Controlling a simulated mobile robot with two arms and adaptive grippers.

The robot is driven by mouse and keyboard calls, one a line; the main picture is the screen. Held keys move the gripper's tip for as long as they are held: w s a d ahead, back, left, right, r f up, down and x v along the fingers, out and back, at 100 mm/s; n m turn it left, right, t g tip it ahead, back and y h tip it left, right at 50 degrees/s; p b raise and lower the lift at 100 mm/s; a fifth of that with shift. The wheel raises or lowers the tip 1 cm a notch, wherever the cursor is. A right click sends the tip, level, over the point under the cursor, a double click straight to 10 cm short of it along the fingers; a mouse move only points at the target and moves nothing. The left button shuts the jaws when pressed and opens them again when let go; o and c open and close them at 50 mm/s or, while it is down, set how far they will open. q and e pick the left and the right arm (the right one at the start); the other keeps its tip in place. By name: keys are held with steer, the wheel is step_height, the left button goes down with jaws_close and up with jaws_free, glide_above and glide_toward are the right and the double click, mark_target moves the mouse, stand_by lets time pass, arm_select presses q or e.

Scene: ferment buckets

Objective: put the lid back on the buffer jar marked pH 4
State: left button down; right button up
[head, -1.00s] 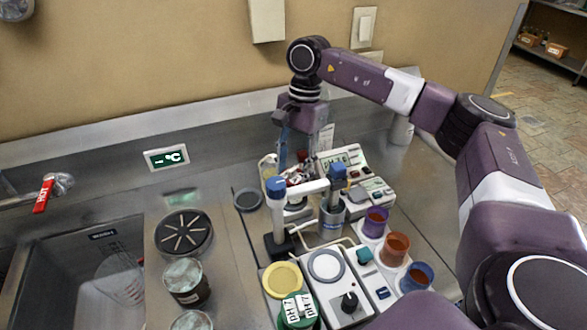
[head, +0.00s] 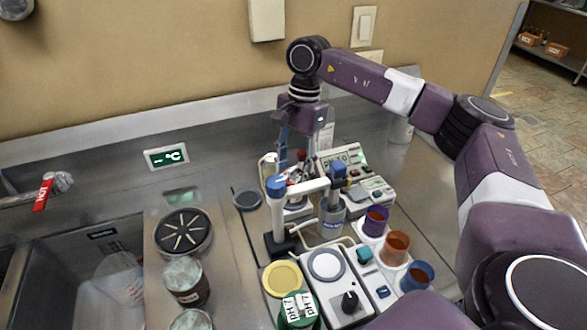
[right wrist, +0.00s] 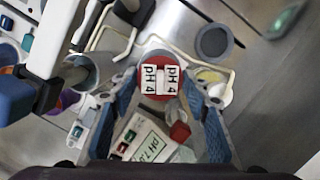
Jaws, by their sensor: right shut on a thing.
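My right gripper (right wrist: 158,92) is shut on a red lid (right wrist: 158,78) bearing two white "pH 4" labels. The lid shows upright-side to the wrist camera, between the blue fingers. In the head view the right gripper (head: 294,177) is behind the white electrode arm, which partly hides it and the lid. A pale, open-looking jar (right wrist: 213,86) with a yellowish inside stands to the right of the lid in the right wrist view. No label can be read on it. What lies directly under the lid is hidden. My left gripper is out of view.
The electrode stand (head: 279,242) and its arm are just in front of the gripper. A pH meter (head: 345,160) stands behind. A green-lidded pH 7 jar (head: 298,309), coloured cups (head: 396,245) and a grey disc (head: 248,198) are around. The sink is at left.

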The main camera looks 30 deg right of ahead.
steer(key=o, duration=1.4)
steer(key=shift+r+p, duration=2.4)
steer(key=shift+r, duration=1.1)
steer(key=shift+c, duration=0.3)
jaws_close()
